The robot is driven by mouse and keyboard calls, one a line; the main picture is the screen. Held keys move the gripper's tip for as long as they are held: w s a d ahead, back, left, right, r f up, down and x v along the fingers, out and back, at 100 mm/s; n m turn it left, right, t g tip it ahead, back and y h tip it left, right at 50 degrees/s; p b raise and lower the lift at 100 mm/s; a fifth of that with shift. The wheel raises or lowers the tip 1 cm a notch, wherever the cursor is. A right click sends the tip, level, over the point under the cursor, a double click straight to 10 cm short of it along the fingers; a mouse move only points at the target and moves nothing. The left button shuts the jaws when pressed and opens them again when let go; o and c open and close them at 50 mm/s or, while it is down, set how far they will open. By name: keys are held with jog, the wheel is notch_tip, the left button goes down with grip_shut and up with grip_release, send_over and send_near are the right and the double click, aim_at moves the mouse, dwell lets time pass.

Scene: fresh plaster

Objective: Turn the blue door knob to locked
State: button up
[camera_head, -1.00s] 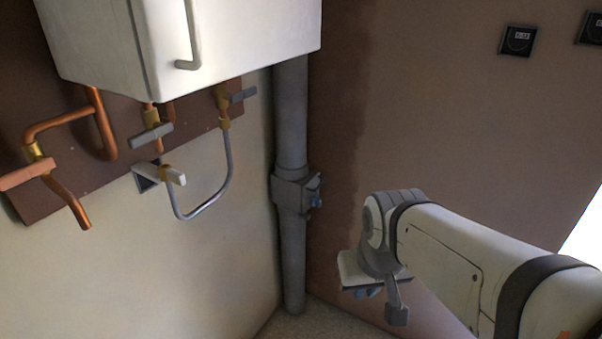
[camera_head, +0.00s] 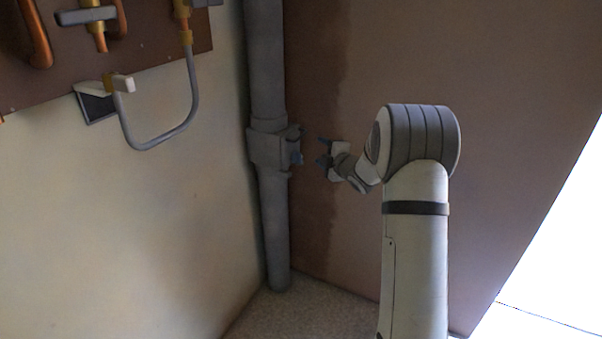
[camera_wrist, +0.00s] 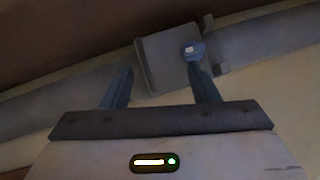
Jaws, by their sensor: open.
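A small blue knob (camera_head: 296,154) sits on the right side of a grey box (camera_head: 265,150) on the vertical grey pipe in the corner. It also shows in the wrist view (camera_wrist: 193,50) as a blue piece with a pale end, near my right fingertip. I see no door around it. My gripper (camera_head: 322,151) is just right of the knob, apart from it, with its blue fingers toward it. In the wrist view my gripper (camera_wrist: 160,70) is open with nothing between the fingers. The knob's lock setting is too small to tell.
The grey pipe (camera_head: 275,225) runs down to the speckled floor (camera_head: 310,315). Copper pipes and valves, with a curved grey hose (camera_head: 188,115), are on the left wall. The brown wall (camera_head: 480,80) right of the pipe is bare.

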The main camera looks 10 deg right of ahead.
aim_at(301, 159)
notch_tip(301, 159, down, 7)
jog(key=w+n+y+b, duration=0.2)
jog(key=n+y, duration=0.2)
jog(key=x, duration=0.5)
jog(key=a+x, duration=0.1)
jog(key=x, duration=0.1)
jog(key=shift+w+a+b, duration=0.1)
jog(key=shift+a+b, duration=0.05)
jog(key=shift+b, duration=0.15)
jog(key=c, duration=0.9)
